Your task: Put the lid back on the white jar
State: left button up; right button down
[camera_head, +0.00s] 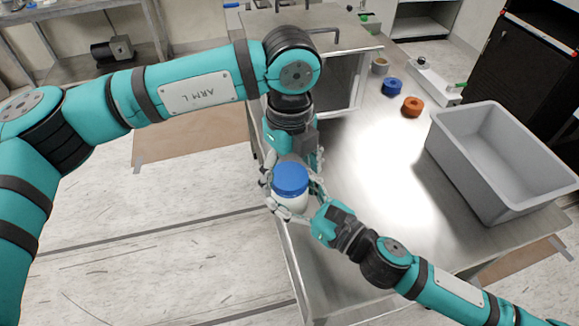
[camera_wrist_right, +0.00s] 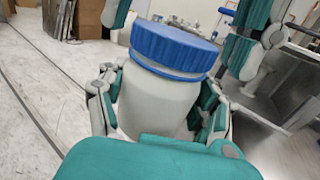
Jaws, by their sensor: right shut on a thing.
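The white jar (camera_head: 289,204) is held upright or nearly so near the left edge of the metal table. The blue lid (camera_head: 290,177) is on top of its mouth; in the right wrist view the lid (camera_wrist_right: 174,46) looks slightly tilted, with a pale band under it. My right gripper (camera_head: 296,203) is shut on the jar body (camera_wrist_right: 158,100), fingers on both sides. My left gripper (camera_head: 292,165) is just behind and above the lid; its fingers stand apart on either side of it, with a gap showing on the right in the wrist view. Its far side is partly hidden.
A grey bin (camera_head: 472,180) stands on the table (camera_head: 375,175) at right. A blue roll (camera_head: 392,87), an orange roll (camera_head: 412,107) and a grey roll (camera_head: 380,65) lie farther back. The table middle is clear.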

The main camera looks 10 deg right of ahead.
pick_arm(q)
jog(key=c, duration=1.1)
jog(key=m, duration=0.6)
jog(key=shift+c, duration=0.2)
jog(key=m, duration=0.4)
jog(key=shift+m, duration=0.3)
jog(key=m, duration=1.4)
jog(key=shift+w+m, duration=0.1)
jog(key=shift+m, duration=0.3)
jog(key=m, duration=1)
jog(key=shift+m, duration=0.3)
jog(key=m, duration=0.4)
jog(key=shift+m, duration=0.3)
jog(key=o, duration=1.4)
notch_tip(320, 180, up, 12)
jog(key=shift+f, duration=0.1)
